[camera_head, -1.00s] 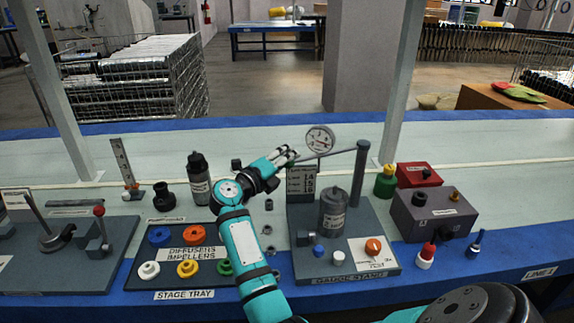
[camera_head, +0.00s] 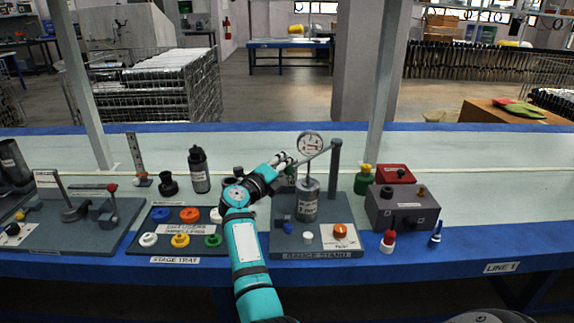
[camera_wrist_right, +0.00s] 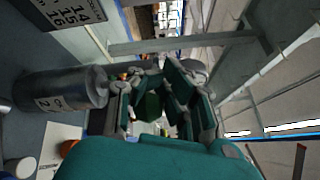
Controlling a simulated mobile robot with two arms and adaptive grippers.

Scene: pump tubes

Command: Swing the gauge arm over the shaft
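The gauge stand (camera_head: 270,243) is a grey base with an upright post (camera_head: 335,168) at its back right. The gauge arm (camera_head: 322,153) reaches left and forward from the post top and carries a round white dial (camera_head: 310,143). The dial appears above the upright grey cylinder (camera_head: 308,200), which also shows in the wrist view (camera_wrist_right: 65,90); the shaft cannot be told apart. My right gripper (camera_head: 284,160) is by the arm's free end, left of the dial. In the wrist view its fingers (camera_wrist_right: 160,95) are apart; contact with the arm is unclear. My left gripper is out of view.
The stage tray (camera_head: 155,240) with coloured rings lies left of the stand. A grey box (camera_head: 400,210), a red box (camera_head: 396,173) and small bottles stand to the right. A dark bottle (camera_head: 199,170) stands behind the tray.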

